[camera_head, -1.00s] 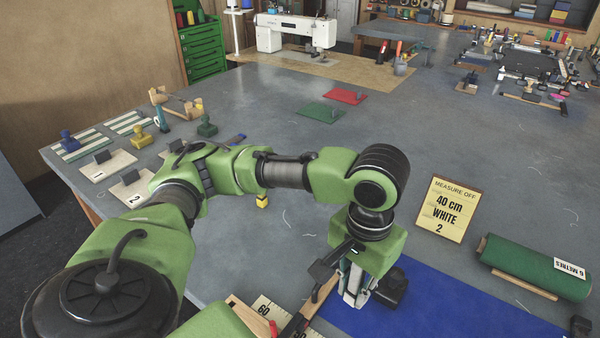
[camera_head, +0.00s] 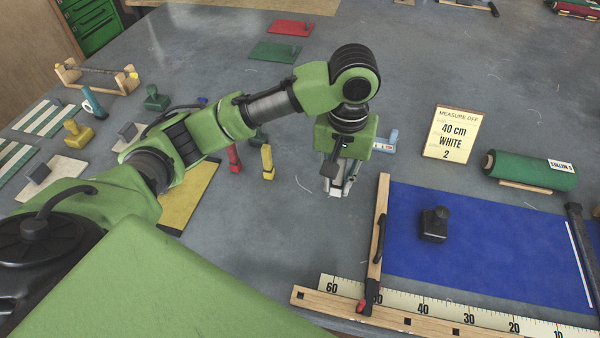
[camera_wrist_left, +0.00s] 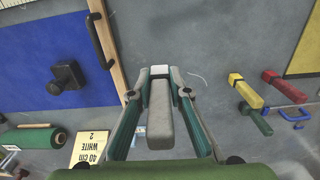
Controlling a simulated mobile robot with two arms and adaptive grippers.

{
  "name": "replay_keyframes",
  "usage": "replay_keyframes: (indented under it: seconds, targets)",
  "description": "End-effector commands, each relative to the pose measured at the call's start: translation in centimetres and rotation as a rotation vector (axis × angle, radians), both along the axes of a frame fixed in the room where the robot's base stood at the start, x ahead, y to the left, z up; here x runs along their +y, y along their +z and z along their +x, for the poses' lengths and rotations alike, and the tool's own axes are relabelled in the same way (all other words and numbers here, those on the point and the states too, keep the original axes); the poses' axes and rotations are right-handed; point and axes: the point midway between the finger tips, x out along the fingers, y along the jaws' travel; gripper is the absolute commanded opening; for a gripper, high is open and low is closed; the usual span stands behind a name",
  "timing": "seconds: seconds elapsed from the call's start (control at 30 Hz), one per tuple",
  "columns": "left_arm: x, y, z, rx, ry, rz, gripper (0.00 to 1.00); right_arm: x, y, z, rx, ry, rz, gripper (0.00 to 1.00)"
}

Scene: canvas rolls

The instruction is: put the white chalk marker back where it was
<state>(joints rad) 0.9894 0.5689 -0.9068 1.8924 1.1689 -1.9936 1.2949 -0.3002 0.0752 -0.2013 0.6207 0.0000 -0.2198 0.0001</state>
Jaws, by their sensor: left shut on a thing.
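My left gripper (camera_head: 336,190) is shut on the white chalk marker (camera_wrist_left: 160,118), a light grey block with a white end, in the left wrist view. In the head view the fingers mostly hide it. The gripper is over bare grey tabletop, left of the wooden bar (camera_head: 377,235). My right gripper is out of view.
A blue cloth (camera_head: 480,230) with a black block (camera_head: 433,224) lies right of the bar, above a ruler (camera_head: 450,309). A sign (camera_head: 455,134) reads 40 cm, white, 2. A green roll (camera_head: 530,170) lies at right. A yellow mat (camera_head: 190,200) lies at left.

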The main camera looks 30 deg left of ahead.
Motion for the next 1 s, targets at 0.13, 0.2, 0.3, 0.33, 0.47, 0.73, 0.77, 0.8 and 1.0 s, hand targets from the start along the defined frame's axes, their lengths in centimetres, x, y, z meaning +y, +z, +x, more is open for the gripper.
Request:
replay_keyframes:
  seconds: [0.13, 0.2, 0.3, 0.33, 0.47, 0.73, 0.77, 0.8, 1.0]
  targets:
    - [0.5, -0.7, 1.1, 0.015, 0.033, 0.002, 0.00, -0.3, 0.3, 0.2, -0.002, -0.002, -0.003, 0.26]
    - [1.7, -1.5, 1.7, 0.016, 0.037, 0.003, 0.00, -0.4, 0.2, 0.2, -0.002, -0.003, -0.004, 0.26]
    - [4.0, -2.3, 3.0, 0.015, 0.039, 0.006, 0.00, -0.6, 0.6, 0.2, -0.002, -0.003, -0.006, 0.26]
    - [4.6, -2.5, 3.4, 0.015, 0.038, 0.006, 0.00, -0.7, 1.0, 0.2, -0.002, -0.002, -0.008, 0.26]
    - [7.5, -3.8, 5.0, 0.014, 0.038, 0.007, 0.00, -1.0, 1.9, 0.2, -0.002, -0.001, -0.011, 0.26]
    - [10.7, -8.5, 6.9, 0.012, 0.031, 0.004, 0.00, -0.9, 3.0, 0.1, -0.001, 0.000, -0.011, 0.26]
    - [10.8, -8.8, 7.1, 0.012, 0.031, 0.004, 0.00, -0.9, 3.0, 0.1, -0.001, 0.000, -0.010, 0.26]
    - [11.0, -9.1, 7.2, 0.011, 0.030, 0.003, 0.00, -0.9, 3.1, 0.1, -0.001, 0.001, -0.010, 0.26]
    - [11.8, -10.8, 7.6, 0.013, 0.029, 0.003, 0.00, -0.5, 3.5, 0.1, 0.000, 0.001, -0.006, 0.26]
